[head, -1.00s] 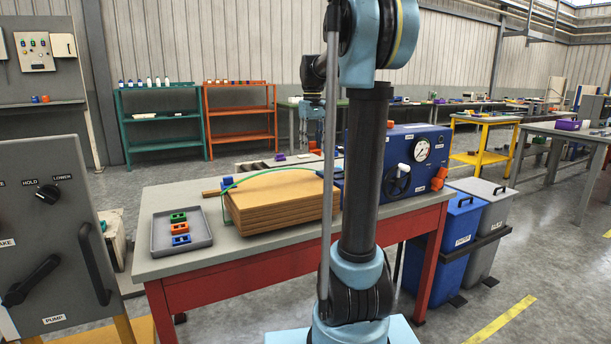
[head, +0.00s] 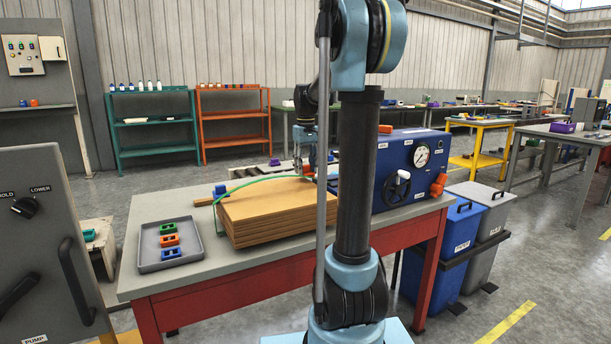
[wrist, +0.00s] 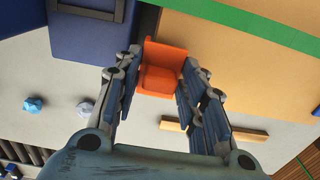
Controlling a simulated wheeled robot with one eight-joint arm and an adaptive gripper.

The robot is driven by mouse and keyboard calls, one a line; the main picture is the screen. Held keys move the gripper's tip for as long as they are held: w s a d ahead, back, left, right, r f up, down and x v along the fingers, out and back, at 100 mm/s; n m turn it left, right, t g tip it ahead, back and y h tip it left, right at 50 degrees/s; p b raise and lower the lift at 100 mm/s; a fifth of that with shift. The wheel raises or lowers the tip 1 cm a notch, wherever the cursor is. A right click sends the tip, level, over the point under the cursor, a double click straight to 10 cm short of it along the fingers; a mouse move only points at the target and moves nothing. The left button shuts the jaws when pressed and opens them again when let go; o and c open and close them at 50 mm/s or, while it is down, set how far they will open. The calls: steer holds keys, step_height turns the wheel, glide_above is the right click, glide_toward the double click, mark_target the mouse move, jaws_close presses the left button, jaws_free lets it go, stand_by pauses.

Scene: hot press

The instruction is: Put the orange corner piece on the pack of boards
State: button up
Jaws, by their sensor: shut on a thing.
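My gripper (wrist: 158,85) is shut on the orange corner piece (wrist: 163,70), which sits between its two fingers in the wrist view. In the head view my gripper (head: 304,152) is behind the far right part of the pack of boards (head: 265,205), partly hidden by my arm. The pack is a brown stack on the table, with a green strap (head: 245,184) arching over it. In the wrist view the pack (wrist: 215,50) lies beyond the piece, with the strap (wrist: 260,27) crossing it. Whether the piece touches the pack cannot be told.
A grey tray (head: 205,254) with green, orange and blue pieces lies at the left of the table (head: 150,285). A blue machine (head: 400,150) with a gauge stands right of the pack; a blue body (wrist: 90,35) shows in the wrist view. A wooden strip (wrist: 215,129) lies nearby.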

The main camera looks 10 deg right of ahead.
mark_target(306, 172)
steer(key=shift+f, duration=1.25)
steer(key=shift+s+f, duration=0.1)
steer(key=shift+f, duration=0.15)
steer(key=o, duration=0.9)
step_height(306, 172, up, 12)
steer(key=shift+r, duration=0.25)
